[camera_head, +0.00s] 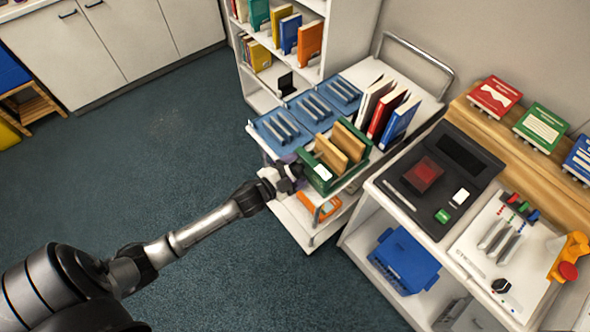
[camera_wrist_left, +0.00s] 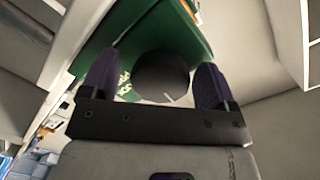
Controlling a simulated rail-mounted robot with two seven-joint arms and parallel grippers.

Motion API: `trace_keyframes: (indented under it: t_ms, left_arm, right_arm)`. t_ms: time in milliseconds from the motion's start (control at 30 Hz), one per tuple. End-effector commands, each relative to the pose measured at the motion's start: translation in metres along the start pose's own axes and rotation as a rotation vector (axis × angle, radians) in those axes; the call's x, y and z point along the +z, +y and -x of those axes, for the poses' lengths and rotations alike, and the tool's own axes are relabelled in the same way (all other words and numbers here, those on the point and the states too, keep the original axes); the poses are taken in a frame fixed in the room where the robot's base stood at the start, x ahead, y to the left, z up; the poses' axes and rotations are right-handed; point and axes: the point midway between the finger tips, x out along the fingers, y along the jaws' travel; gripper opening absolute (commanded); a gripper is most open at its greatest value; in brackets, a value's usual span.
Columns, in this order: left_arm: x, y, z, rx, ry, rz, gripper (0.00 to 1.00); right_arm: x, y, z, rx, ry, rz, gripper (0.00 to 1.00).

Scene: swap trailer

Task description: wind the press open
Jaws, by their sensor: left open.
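The press (camera_head: 322,175) is a green frame with tan wooden boards (camera_head: 345,143) in it, on the top of the white trolley. In the left wrist view its green side (camera_wrist_left: 150,30) fills the upper middle. A dark round knob (camera_wrist_left: 162,78) stands out from that side. My left gripper (camera_head: 290,174) is at the near left end of the press. In the left wrist view its two dark fingers are apart, one on each side of the knob. I cannot tell whether they touch it. My right gripper is in neither view.
The trolley (camera_head: 290,215) also holds blue racks (camera_head: 312,110) and upright books (camera_head: 385,115), with an orange device (camera_head: 320,207) on its lower shelf. To the right is a bench with a black scanner-like machine (camera_head: 437,178). Open floor (camera_head: 160,150) lies left of the trolley.

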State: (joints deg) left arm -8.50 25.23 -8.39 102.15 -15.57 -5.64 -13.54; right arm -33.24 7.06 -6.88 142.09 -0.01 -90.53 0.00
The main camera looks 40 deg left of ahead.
Motion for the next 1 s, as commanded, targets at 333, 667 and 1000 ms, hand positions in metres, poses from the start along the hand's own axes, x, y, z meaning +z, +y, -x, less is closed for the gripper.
trace_keyframes:
  t_ms: [333, 667, 1000]
  left_arm:
    - [0.001, 0.001, 0.015, 0.000, 0.001, 0.000, 0.81]
    - [0.002, 0.003, 0.077, 0.002, 0.000, 0.000, 0.81]
    - [0.001, 0.001, 0.124, 0.000, -0.001, 0.001, 0.81]
  right_arm:
    - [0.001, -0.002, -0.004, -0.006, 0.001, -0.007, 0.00]
    - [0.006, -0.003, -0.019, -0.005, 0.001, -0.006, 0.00]
    - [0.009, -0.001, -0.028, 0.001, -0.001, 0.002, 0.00]
